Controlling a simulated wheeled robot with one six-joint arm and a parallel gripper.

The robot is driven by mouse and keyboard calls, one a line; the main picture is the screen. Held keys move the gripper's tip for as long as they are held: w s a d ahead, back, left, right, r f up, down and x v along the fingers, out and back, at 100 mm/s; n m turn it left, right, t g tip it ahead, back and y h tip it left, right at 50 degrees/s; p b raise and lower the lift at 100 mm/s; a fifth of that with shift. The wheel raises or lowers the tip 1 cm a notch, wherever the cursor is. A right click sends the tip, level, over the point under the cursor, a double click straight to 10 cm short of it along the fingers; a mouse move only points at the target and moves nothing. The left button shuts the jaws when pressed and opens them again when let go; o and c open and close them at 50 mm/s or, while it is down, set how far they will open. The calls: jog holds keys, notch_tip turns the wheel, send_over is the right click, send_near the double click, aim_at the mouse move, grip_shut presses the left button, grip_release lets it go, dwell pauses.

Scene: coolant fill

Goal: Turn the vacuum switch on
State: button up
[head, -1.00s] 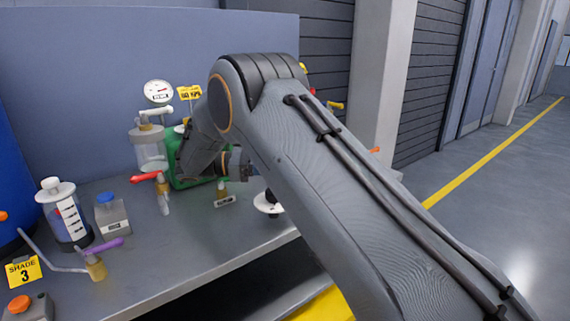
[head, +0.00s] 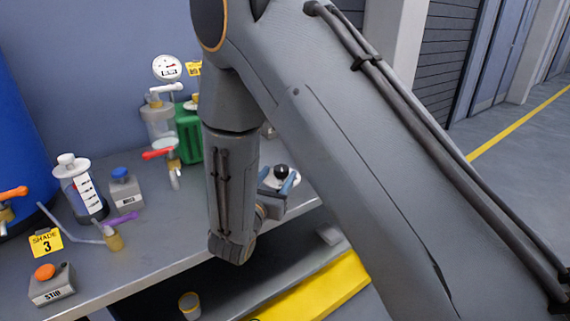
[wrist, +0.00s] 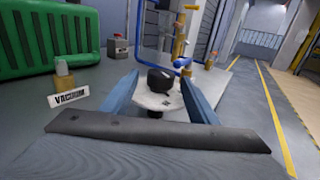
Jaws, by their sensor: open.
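A black knob (wrist: 160,79) on a white round base (wrist: 152,99) sits between the two blue fingers of my gripper (wrist: 160,76) in the wrist view. The fingers are open, one on each side of it; I cannot tell whether either touches. In the head view the knob (head: 281,170) shows at the bench's right end, beside my gripper (head: 280,184). A tag that seems to read VACUUM (wrist: 69,97) stands left of the knob, at a brass fitting (wrist: 64,76). My arm hides that tag in the head view.
An orange-button box (head: 52,284) is front left. In the wrist view, blue tubing (wrist: 155,48) rises beyond the knob.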

jog(key=p+x, duration=0.1)
jog(key=x, duration=0.6)
jog(key=shift+d, duration=0.1)
jog(key=c, duration=1)
